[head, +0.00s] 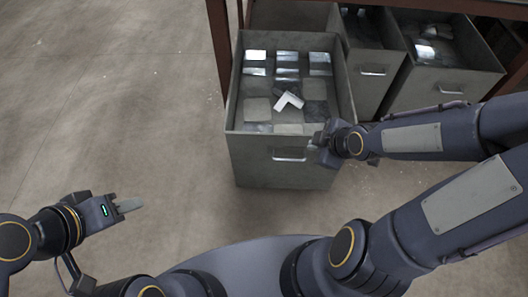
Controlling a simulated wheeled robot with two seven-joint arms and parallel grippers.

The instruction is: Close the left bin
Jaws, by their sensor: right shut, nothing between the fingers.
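The left bin (255,168) is a grey metal drawer-like bin that stands pulled well out from under the rack, further out than the bins beside it. Square plates lie in it in rows, with a light L-shaped piece (288,101) on top. A pale handle (290,155) is on its front wall. My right gripper (317,144) is shut and empty at the bin's front right corner, close to the front wall; I cannot tell if it touches. My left gripper (130,206) is low at the left, away from the bin, and its finger gap cannot be made out.
The middle bin (371,88) and right bin (435,103) sit further back to the right, also holding plates. A rusty rack post (219,45) stands at the left bin's left side. The concrete floor (110,110) at left is clear.

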